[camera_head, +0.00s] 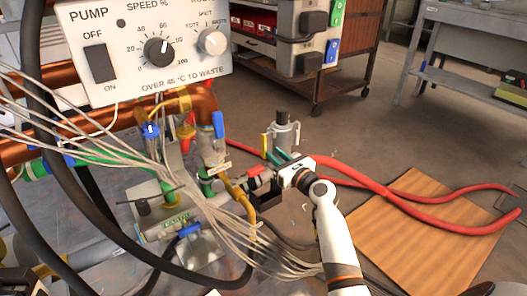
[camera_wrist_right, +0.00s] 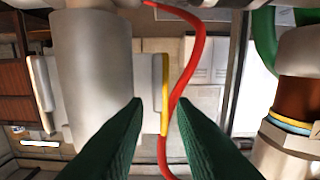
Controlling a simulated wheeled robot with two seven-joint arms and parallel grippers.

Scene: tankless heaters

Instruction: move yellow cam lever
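The yellow cam lever (camera_head: 264,146) is a thin upright strip on the left side of a grey metal coupling (camera_head: 284,130) in the head view. In the right wrist view the yellow lever (camera_wrist_right: 165,88) stands upright near the middle, its lower end between the green fingertips as seen from there. My right gripper (camera_head: 279,156) is just in front of the coupling, fingers pointing towards it. In the wrist view its fingers (camera_wrist_right: 158,108) are apart, with no clear contact on the lever. My left gripper is not in view.
A red hose (camera_head: 420,209) runs from the coupling across a brown mat (camera_head: 422,235). Pale wires (camera_head: 205,205) and black hoses hang left of my right arm. Copper pipes and valves stand left, below a white pump control box (camera_head: 140,50).

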